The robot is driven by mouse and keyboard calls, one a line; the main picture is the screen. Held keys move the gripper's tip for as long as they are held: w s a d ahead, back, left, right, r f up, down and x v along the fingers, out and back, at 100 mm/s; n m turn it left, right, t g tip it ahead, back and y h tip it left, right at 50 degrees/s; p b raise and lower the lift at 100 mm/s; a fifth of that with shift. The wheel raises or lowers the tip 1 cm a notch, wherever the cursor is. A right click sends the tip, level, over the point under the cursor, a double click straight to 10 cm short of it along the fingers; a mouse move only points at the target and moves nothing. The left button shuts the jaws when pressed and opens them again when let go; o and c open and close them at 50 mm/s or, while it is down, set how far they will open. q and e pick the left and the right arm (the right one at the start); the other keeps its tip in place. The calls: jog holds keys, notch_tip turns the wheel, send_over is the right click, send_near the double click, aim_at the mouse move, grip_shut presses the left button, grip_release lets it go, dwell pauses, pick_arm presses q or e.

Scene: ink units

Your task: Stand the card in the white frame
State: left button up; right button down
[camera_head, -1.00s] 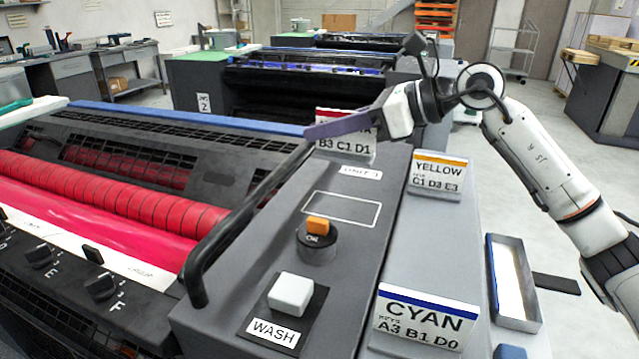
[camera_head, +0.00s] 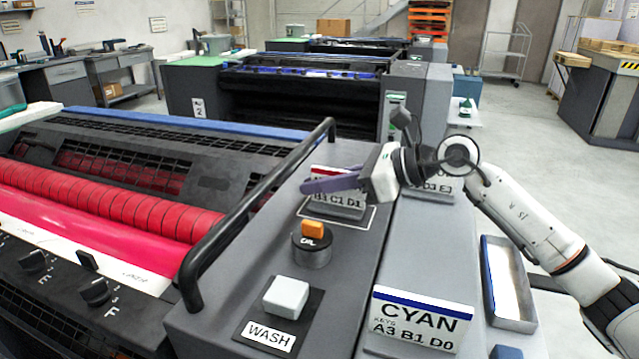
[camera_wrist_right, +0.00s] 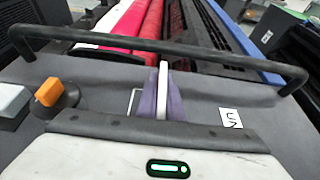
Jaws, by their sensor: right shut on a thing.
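A white card with a red top stripe and "B3 C1 D1" (camera_head: 347,203) is upright over the console top. The purple fingers of my right gripper (camera_head: 333,184) are shut on its upper part and hide some of its print. In the right wrist view the card (camera_wrist_right: 163,85) shows edge-on between the fingers. The white frame (camera_head: 366,224) is an outline on the console; its near edge and right corner show around the card's foot, and a bit shows in the wrist view (camera_wrist_right: 132,102). I cannot tell whether the card touches the surface. My left gripper is out of view.
A black rail (camera_head: 262,196) runs along the console's left side. An orange-topped knob (camera_head: 312,243) and a WASH button (camera_head: 286,297) stand nearer. The CYAN card (camera_head: 418,318) stands on the right ledge; another card (camera_head: 444,188) is partly hidden behind my gripper. A metal tray (camera_head: 508,284) lies right.

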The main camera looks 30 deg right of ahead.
jog(key=shift+f, duration=0.15)
jog(key=c, duration=1.9)
grip_release()
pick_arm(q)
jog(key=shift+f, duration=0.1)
